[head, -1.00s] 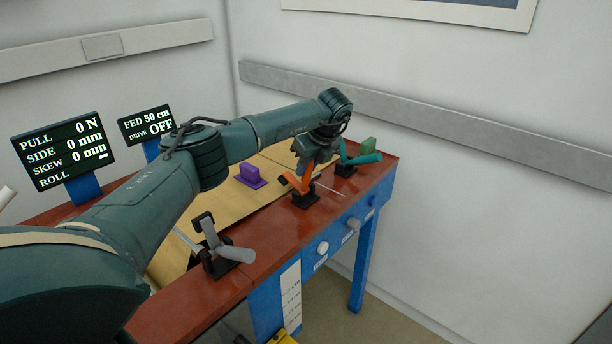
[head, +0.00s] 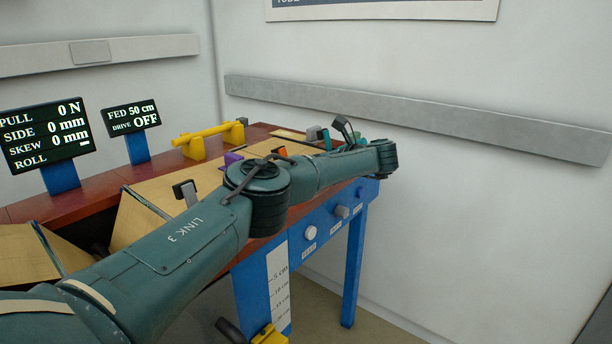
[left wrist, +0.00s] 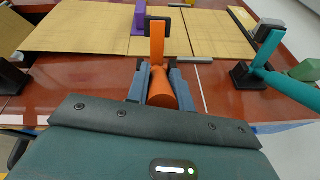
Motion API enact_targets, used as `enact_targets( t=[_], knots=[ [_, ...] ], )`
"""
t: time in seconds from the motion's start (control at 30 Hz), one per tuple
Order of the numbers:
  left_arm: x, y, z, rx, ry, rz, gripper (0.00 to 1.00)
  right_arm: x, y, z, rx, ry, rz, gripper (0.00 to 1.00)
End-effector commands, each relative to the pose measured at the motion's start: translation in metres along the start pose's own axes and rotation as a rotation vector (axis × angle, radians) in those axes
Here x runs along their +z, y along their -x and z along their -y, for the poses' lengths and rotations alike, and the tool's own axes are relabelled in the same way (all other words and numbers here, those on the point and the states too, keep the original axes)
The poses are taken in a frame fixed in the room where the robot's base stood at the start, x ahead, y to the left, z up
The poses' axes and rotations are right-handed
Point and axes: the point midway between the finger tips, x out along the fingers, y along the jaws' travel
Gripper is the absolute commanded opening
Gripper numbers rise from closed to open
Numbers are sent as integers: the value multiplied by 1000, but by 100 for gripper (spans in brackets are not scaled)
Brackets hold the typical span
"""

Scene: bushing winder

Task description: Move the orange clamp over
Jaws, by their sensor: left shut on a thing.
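The orange clamp (left wrist: 157,42) is in the middle of the left wrist view, with a black block at its top end. Its thick orange handle (left wrist: 161,92) lies between the two fingers of my left gripper (left wrist: 160,76), which is shut on it. In the head view only a small orange piece of the clamp (head: 280,151) shows above my arm. My left arm hides the rest of it, and the gripper's fingers are hidden there too. My right gripper is in neither view.
A teal clamp (left wrist: 270,50) stands to the right of the orange one. A grey-handled clamp (head: 186,192) stands nearer on the bench. A purple block (left wrist: 138,18) sits on the tan sheet (left wrist: 85,30). A yellow stand (head: 208,137) is at the back. Knobs (head: 311,233) line the blue front.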

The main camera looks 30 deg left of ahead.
Motion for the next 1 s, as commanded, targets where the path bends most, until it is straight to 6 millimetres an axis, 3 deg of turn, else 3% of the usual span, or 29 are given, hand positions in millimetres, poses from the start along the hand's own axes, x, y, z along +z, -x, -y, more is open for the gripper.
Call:
enact_targets(
  t=[0.77, 0.8, 1.0],
  knots=[
    [-9, 1, 2, 21, -8, 96, 0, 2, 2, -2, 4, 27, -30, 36],
    [-9, 1, 2, 21, -8, 95, 26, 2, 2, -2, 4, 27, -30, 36],
    [-9, 2, 2, 20, -7, 94, 42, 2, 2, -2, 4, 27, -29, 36]
  ],
)
